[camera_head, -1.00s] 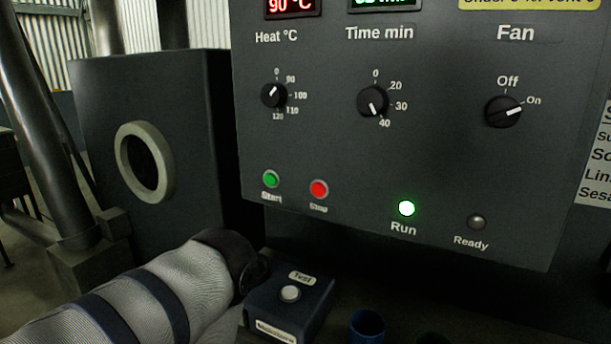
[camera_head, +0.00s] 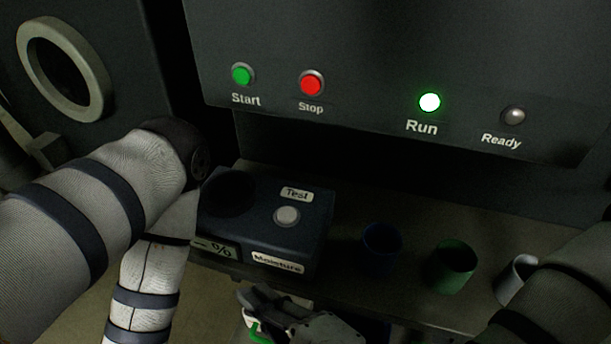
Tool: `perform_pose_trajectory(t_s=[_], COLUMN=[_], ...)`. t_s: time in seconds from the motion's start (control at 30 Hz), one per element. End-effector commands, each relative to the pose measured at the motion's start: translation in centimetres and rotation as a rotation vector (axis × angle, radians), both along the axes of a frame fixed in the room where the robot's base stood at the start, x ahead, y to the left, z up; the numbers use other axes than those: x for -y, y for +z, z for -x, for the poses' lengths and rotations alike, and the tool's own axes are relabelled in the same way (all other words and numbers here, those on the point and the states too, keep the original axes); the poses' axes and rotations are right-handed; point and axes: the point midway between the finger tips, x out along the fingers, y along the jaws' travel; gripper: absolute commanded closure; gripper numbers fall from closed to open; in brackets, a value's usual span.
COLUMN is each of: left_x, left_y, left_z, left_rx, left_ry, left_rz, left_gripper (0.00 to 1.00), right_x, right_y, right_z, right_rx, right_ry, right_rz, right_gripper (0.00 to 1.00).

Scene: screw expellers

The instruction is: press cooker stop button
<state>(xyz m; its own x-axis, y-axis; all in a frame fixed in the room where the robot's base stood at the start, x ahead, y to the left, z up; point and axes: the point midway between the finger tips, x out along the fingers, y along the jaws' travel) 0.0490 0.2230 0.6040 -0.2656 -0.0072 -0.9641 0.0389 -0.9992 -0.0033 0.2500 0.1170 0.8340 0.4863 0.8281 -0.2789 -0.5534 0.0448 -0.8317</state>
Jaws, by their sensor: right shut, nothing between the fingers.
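The cooker's red stop button (camera_head: 311,83) is on the lower part of the dark control panel, above its "Stop" label. The green start button (camera_head: 242,74) is to its left. My right gripper (camera_head: 250,302) is at the bottom of the view, well below the panel and apart from the stop button. It is shut and empty, and partly cut off by the frame's lower edge. My left arm comes in from the left and bends downward; its gripper is out of view.
A moisture tester (camera_head: 325,232) with a pale test button sits on the shelf below the panel. Blue (camera_head: 381,244), green (camera_head: 455,266) and white (camera_head: 517,279) cups stand to its right. The green run lamp (camera_head: 429,102) is lit; the ready lamp (camera_head: 513,116) is unlit.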

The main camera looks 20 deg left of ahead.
Motion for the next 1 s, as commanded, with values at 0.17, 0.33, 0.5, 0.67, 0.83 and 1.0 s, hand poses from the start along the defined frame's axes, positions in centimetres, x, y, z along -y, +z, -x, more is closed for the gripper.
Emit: perform_pose_trajectory(t_s=[0.17, 0.33, 0.5, 0.67, 0.83, 1.0], left_x=[0.0, 0.0, 0.0, 0.0, 0.0, 0.0], left_y=[-0.3, -0.6, -0.7, -0.7, -0.7, -0.9], left_z=[0.3, 0.6, 0.6, 0.6, 0.6, 0.9], left_rx=[-0.012, -0.019, -0.022, -0.022, -0.022, -0.030], left_ry=[0.000, 0.000, 0.000, 0.000, 0.000, 0.000], left_rz=[0.000, 0.000, 0.000, 0.000, 0.000, -0.001], left_gripper=[0.60, 0.60, 0.60, 0.60, 0.60, 0.60], right_x=[-1.2, -0.4, 0.7, 0.9, 0.9, 0.9], right_y=[8.0, 15.0, 18.8, 19.6, 19.6, 19.4], right_z=[-3.5, -6.2, -7.4, -7.6, -7.6, -8.3], right_rx=[-0.027, -0.059, -0.080, -0.083, -0.082, -0.082], right_ry=[-0.143, -0.246, -0.293, -0.300, -0.299, -0.302], right_rz=[-0.318, -0.608, -0.777, -0.813, -0.810, -0.807], right_gripper=[1.00, 1.00, 1.00, 1.00, 1.00, 1.00])
